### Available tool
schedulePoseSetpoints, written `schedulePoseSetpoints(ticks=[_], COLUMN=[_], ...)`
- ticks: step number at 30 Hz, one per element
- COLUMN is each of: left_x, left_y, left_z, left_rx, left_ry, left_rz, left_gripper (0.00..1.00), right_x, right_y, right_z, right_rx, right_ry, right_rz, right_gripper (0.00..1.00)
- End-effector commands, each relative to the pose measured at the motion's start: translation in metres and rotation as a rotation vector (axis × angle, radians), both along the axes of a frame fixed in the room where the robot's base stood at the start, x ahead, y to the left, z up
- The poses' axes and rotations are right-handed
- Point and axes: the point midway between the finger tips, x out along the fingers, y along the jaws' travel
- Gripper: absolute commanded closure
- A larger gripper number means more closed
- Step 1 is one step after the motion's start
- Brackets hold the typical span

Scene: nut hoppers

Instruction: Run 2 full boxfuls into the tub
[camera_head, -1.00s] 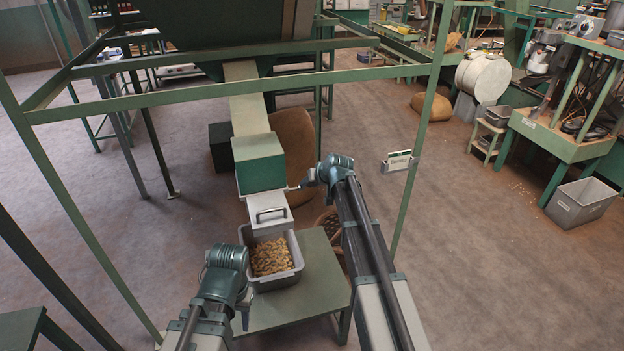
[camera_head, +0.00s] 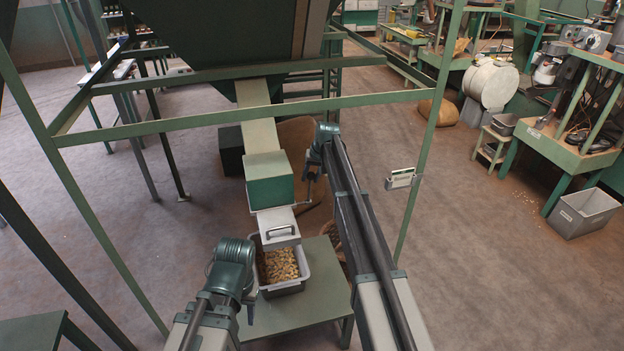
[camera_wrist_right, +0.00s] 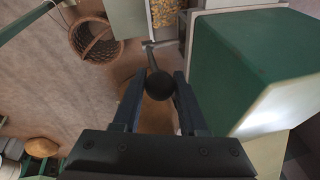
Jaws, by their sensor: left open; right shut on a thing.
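The grey tub (camera_head: 297,284) stands on a green table under the spout, with brown nuts (camera_head: 278,264) in it. Above it is a green metering box (camera_head: 270,181) with a pale, handled spout (camera_head: 276,222) at its lower end. A thin lever (camera_head: 303,203) sticks out of the box's right side. My right gripper (camera_head: 310,197) is shut on the lever's round black knob (camera_wrist_right: 158,85), seen between the fingers in the right wrist view. My left gripper (camera_head: 249,312) is open and empty, left of the tub's near corner; its fingers are mostly hidden.
A pale chute (camera_head: 257,128) runs from the big green hopper (camera_head: 210,35) to the box. Green frame bars and posts (camera_head: 421,140) surround the hopper. A wicker basket (camera_wrist_right: 95,40) stands on the floor beside the table. Open floor lies to the right.

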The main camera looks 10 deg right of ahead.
Motion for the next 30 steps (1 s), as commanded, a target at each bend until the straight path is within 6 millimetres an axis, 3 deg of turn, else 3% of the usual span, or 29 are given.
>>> schedulePoseSetpoints(ticks=[14, 15, 18, 19, 30], left_x=[0.0000, 0.0000, 0.0000, 0.0000, -0.0001], left_y=[0.0001, 0.0000, 0.0000, 0.0000, 0.0000], left_z=[0.0007, 0.0007, 0.0007, 0.0007, 0.0024], left_rx=[0.000, 0.000, 0.000, 0.000, 0.000], left_ry=[0.000, 0.000, 0.000, 0.000, 0.000], left_rz=[0.000, 0.000, 0.000, 0.000, 0.000], left_gripper=[0.55, 0.55, 0.55, 0.55, 0.55], right_x=[0.0053, 0.0053, 0.0047, 0.0045, 0.0024], right_y=[0.0006, 0.0006, 0.0005, 0.0005, -0.0002], right_z=[0.0013, 0.0013, 0.0012, 0.0012, 0.0027], right_rx=[0.001, 0.001, 0.001, 0.001, 0.000], right_ry=[-0.009, -0.009, -0.007, -0.007, -0.004], right_rz=[0.000, 0.000, 0.000, 0.000, -0.001], right_gripper=[1.00, 0.51, 0.33, 0.29, 0.29])
